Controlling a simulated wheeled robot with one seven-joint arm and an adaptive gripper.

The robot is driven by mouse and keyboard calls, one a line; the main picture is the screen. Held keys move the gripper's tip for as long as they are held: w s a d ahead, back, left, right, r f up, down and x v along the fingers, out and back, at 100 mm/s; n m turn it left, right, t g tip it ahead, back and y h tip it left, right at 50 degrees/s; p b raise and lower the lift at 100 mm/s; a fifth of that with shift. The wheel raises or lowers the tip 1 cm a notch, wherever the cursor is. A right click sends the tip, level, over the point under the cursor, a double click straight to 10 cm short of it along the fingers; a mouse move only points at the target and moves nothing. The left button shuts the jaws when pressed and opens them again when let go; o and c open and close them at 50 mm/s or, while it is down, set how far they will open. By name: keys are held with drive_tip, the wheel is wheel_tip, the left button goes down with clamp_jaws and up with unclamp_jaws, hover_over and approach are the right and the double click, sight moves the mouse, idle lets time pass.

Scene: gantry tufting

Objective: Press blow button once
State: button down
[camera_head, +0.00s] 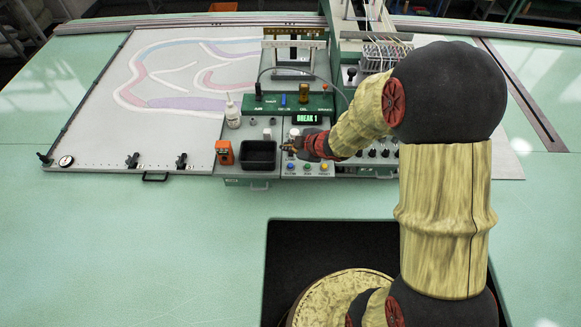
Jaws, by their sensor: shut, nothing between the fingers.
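The control panel (307,174) at the table's middle carries a row of small buttons: a blue one (291,167), a green one (308,167) and a yellow one (324,167). Their labels are too small to read, so I cannot tell which is the blow button. My gripper (288,147) points left over the panel, just behind the blue button and right of the black tray. It is shut and empty. Whether its tip touches anything is unclear. My gripper and forearm hide part of the panel behind them.
A black tray (259,155) and an orange device (224,152) stand left of the panel. A white bottle (232,113) stands behind them. A green console (270,103) has a display (306,118) reading "BREAK 1". The green table front (130,230) is clear.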

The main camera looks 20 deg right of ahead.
sight(289, 167)
drive_tip(key=shift+f+b, duration=3)
drive_tip(key=shift+f, duration=0.55)
drive_tip(key=shift+f, duration=0.4)
drive_tip(key=shift+f+b, duration=0.5)
drive_tip(key=shift+b, duration=0.1)
drive_tip(key=shift+r, duration=0.15)
drive_tip(key=shift+r+p, duration=0.8)
drive_tip(key=shift+p, duration=0.15)
wheel_tip(289, 167, up, 5)
drive_tip(key=p, duration=0.5)
